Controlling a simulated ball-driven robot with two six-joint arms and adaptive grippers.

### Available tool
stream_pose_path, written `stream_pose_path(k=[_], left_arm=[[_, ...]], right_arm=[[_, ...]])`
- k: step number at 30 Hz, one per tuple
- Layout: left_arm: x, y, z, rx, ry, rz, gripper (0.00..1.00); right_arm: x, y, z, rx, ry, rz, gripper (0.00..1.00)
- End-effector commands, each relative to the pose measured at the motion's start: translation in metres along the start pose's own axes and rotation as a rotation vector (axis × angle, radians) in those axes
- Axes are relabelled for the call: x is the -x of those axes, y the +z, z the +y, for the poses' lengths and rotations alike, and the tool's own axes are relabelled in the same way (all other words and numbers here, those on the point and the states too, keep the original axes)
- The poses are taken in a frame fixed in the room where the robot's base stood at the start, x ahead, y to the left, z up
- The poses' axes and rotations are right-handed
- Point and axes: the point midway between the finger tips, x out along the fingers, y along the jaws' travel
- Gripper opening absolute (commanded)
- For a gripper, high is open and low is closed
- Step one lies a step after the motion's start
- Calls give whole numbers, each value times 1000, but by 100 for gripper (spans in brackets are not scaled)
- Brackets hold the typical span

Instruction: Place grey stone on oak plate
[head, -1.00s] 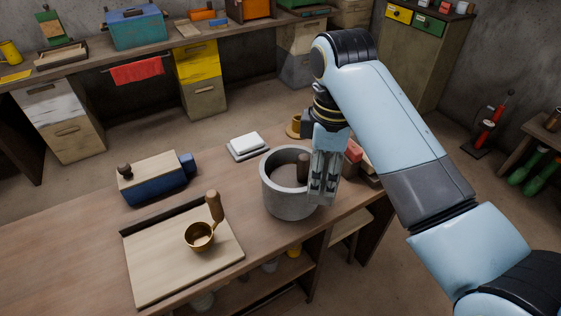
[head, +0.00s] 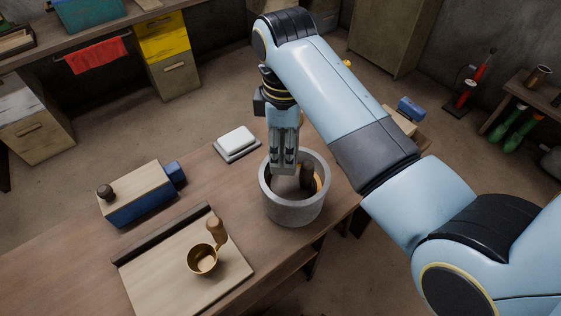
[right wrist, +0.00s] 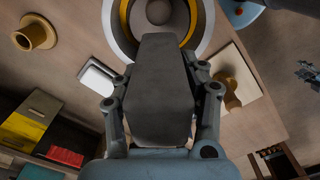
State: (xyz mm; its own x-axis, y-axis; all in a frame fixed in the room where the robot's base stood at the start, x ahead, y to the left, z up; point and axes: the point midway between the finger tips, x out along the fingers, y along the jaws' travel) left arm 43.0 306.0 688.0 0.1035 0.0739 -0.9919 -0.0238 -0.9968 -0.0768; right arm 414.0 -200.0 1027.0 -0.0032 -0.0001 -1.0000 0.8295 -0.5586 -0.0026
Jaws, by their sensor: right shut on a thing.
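My right gripper (head: 284,168) is shut on a dark grey block, the grey stone, which fills the space between the fingers in the right wrist view (right wrist: 160,95). A pale wooden board (head: 160,280), which looks like the oak plate, lies at the front left of the bench. A brass cup (head: 202,260) with an upright wooden handle stands on it. The board also shows in the right wrist view (right wrist: 262,120).
A blue box with a wooden top (head: 140,203) stands behind the board. A white block (head: 237,139) lies farther back. Bare bench lies between the board and the pot.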

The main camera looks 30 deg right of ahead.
Motion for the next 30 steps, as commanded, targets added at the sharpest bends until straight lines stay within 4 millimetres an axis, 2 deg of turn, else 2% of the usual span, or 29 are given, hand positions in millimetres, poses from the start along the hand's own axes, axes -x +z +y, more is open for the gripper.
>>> stream_pose_path(k=[3,7,15,26,27,30], left_arm=[[2,11,0,-1,0,-17,40],[3,16,0,-1,1,-24,40],[7,-3,0,0,0,3,40],[6,-3,0,0,0,4,40],[6,-2,0,0,0,2,40],[6,0,0,0,0,-1,40]], right_arm=[[-12,-1,1,-1,2,2,0],[-24,-1,1,-1,2,2,0],[-56,0,2,-1,3,1,0],[-59,-1,2,-1,4,2,0],[-61,0,1,-1,2,1,44],[-60,0,1,-1,2,1,57]])
